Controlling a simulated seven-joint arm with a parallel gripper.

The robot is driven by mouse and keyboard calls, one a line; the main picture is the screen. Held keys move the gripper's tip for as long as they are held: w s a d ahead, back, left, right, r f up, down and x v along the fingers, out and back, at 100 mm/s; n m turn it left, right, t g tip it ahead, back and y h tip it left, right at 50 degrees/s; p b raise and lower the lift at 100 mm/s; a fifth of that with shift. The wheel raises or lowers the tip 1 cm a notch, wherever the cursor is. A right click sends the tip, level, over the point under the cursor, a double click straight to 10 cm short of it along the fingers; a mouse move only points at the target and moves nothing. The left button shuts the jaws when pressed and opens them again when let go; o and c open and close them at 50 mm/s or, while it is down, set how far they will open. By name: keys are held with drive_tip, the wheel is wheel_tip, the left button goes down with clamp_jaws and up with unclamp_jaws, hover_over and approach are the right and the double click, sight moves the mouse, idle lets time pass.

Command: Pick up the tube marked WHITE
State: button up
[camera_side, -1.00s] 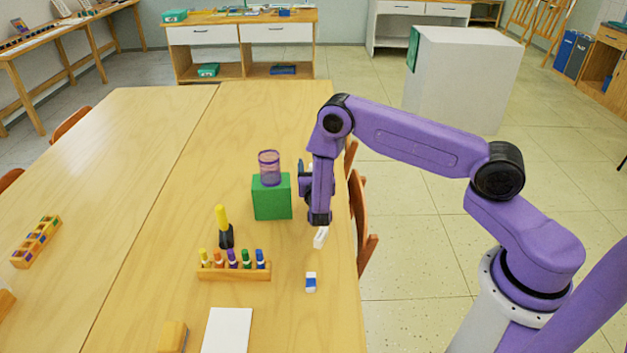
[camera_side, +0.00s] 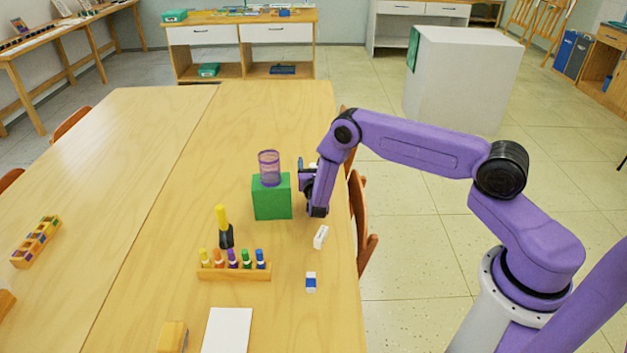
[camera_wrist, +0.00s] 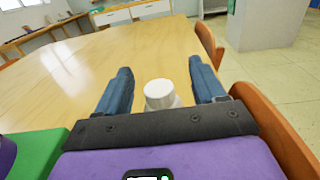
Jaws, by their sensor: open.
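In the wrist view, a white round-topped object (camera_wrist: 158,93) stands between my fingers, toward the far side; its lower part is hidden behind my gripper's dark crossbar. No marking is readable on it, so I cannot tell if it is the tube marked WHITE. In the side view, a small white patch (camera_side: 313,166) shows just behind my gripper, mostly hidden. My gripper (camera_wrist: 158,88) is open, with one blue finger on each side of the white object and gaps visible. In the side view my gripper (camera_side: 303,172) is low, right of the green block.
Chairs (camera_side: 361,225) line the right edge. The left tabletop is mostly clear.

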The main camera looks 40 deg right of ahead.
drive_tip(key=shift+w+d, duration=0.15)
drive_tip(key=c, duration=1.1)
drive_tip(key=shift+c, duration=0.2)
drive_tip(key=shift+r, duration=0.1)
